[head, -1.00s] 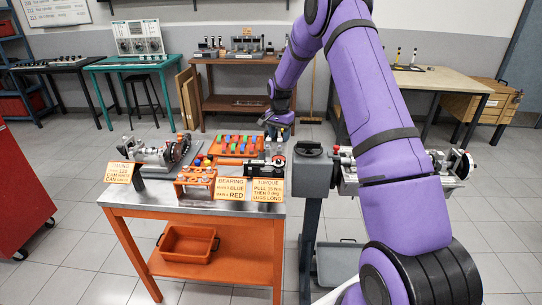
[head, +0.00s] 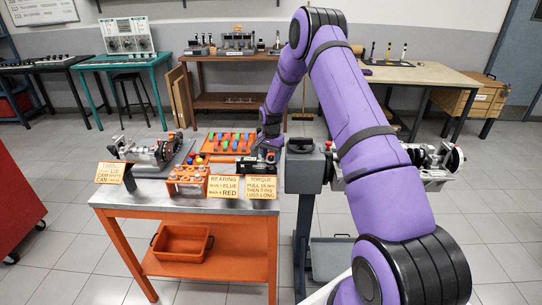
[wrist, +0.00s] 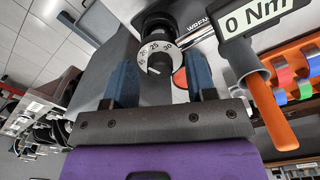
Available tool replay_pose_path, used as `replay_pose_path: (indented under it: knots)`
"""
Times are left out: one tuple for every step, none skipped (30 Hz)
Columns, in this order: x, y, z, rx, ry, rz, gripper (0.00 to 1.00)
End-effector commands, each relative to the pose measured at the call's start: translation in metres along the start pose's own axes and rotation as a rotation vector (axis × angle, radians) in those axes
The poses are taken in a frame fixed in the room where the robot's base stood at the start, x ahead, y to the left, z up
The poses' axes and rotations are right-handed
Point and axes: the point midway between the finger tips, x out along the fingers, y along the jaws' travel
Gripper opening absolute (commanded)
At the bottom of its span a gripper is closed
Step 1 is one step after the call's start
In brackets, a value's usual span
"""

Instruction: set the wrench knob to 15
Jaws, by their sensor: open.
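The wrench knob (wrist: 156,57) shows in the wrist view as a white dial with black numbers, among them what looks like 20, 25 and 30, and a dark mark near its lower part. Its exact setting is hard to read. A label reading "0 Nm" (wrist: 257,15) sits right of it. My gripper (wrist: 161,77) is open, its two blue-grey fingers on either side of the knob, with no clear contact visible. In the head view my gripper (head: 268,143) is low over the right end of the orange bench, hiding much of the wrench there.
A tool with an orange handle (wrist: 272,115) lies close to the right finger in the wrist view. An orange tray of coloured parts (head: 228,142), a small orange rack (head: 188,184) and instruction cards (head: 224,187) crowd the bench (head: 150,191). A grey stand (head: 304,170) is just right.

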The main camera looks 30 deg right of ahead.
Motion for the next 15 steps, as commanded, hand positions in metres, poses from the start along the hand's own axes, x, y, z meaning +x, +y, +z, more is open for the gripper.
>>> replay_pose_path:
  knots:
    - [0.0004,0.0,0.0,0.0,0.0,0.0,0.51]
    - [0.0005,0.0,0.0,0.0,0.0,0.0,0.51]
    - [0.0004,0.0,0.0,0.0,0.0,0.0,0.51]
    - [0.0004,0.0,0.0,0.0,0.0,0.0,0.51]
    - [0.0004,0.0,0.0,0.0,0.0,0.0,0.51]
    - [0.0003,0.0,0.0,0.0,0.0,0.0,0.51]
    - [0.0003,0.0,0.0001,0.0,0.0,0.0,0.47]
    - [0.0003,0.0,0.0,0.0,0.0,0.0,0.4]
    - [0.0003,0.0,0.0001,0.0,0.0,0.0,0.31]
    - [0.0003,0.0,0.0001,0.0,0.0,0.0,0.24]
    - [0.0003,0.0,0.0001,0.0,0.0,0.0,0.17]
    - [0.0003,0.0,0.0001,0.0,0.0,0.0,0.08]
    - [0.0003,0.0,0.0001,0.0,0.0,0.0,0.02]
    - [0.0003,0.0,0.0001,0.0,0.0,0.0,0.02]
    - [0.0003,0.0,0.0001,0.0,0.0,0.0,0.01]
